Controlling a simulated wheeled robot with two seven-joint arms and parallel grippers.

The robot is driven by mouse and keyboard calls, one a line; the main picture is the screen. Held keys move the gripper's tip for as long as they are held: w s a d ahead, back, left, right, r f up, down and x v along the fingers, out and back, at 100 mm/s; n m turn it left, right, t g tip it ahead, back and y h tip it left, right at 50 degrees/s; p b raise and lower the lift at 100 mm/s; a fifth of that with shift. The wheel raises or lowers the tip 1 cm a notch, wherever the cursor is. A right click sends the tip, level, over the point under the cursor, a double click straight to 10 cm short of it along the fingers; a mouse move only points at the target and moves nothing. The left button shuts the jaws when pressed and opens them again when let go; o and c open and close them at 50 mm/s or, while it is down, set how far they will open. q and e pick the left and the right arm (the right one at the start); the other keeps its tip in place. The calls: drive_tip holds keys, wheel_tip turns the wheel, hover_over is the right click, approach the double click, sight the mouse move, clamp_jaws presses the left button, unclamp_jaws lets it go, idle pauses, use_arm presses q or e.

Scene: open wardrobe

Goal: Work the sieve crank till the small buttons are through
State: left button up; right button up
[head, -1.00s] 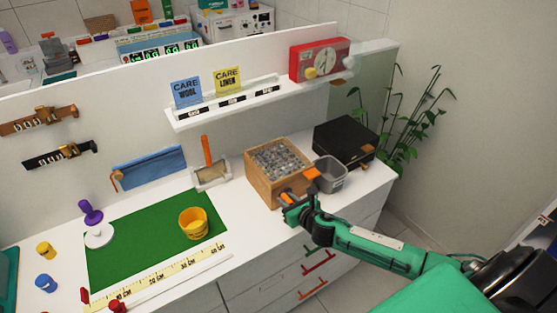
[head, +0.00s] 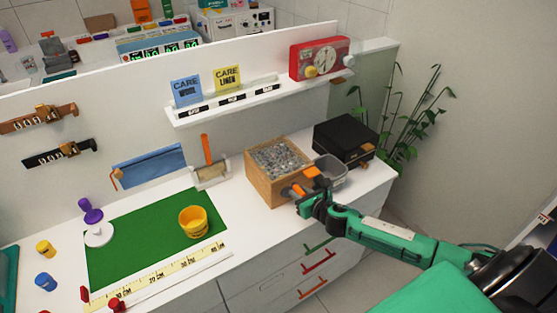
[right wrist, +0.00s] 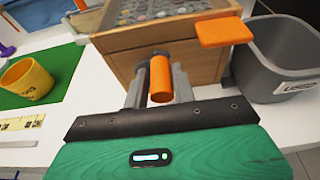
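The sieve is a wooden box (head: 262,185) on the white counter, filled with a mass of small grey pieces (head: 277,159). I cannot tell button sizes. The orange crank handle (right wrist: 161,79) sticks out from the box's front, towards the camera in the right wrist view. My right gripper (head: 300,192) is around this handle, one finger on each side, and appears shut on it. An orange flat tab (right wrist: 225,32) juts out at the box's right corner. A grey bin (right wrist: 275,65) stands right beside the box, partly hidden in the head view. My left gripper is not in view.
A black case (head: 345,138) stands behind the bin. A yellow cup (head: 193,222) stands on the green mat (head: 135,240) to the left, with a yellow ruler (head: 170,272) in front. A shelf (head: 240,108) hangs above. Drawers with coloured handles lie below the counter.

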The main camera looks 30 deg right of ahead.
drive_tip(key=shift+s+a+p, duration=0.15)
drive_tip(key=shift+a+p, duration=0.6)
drive_tip(key=shift+a, duration=1.75)
drive_tip(key=shift+d, duration=0.2)
